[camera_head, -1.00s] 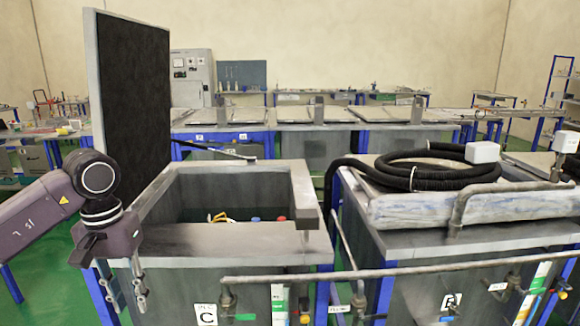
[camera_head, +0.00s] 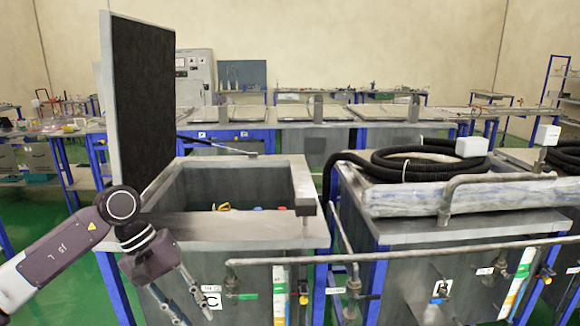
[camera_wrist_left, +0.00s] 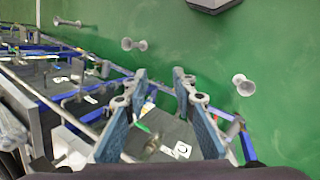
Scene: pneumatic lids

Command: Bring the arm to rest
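My left arm enters the head view from the left, and my left gripper (camera_head: 186,312) hangs in front of tank C, pointing down and to the right. In the left wrist view its two fingers (camera_wrist_left: 160,92) stand apart with nothing between them, so it is open and empty. Tank C (camera_head: 255,265) has its dark lid (camera_head: 140,105) standing upright on its left side. Some small coloured items (camera_head: 238,208) show inside the tank. My right arm and gripper are not in view.
A pipe rail (camera_head: 400,255) runs along the tank fronts, close to the right of my left gripper. A second tank on the right carries a coiled black hose (camera_head: 410,165). In the left wrist view, green floor (camera_wrist_left: 270,80) lies open beside the tanks.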

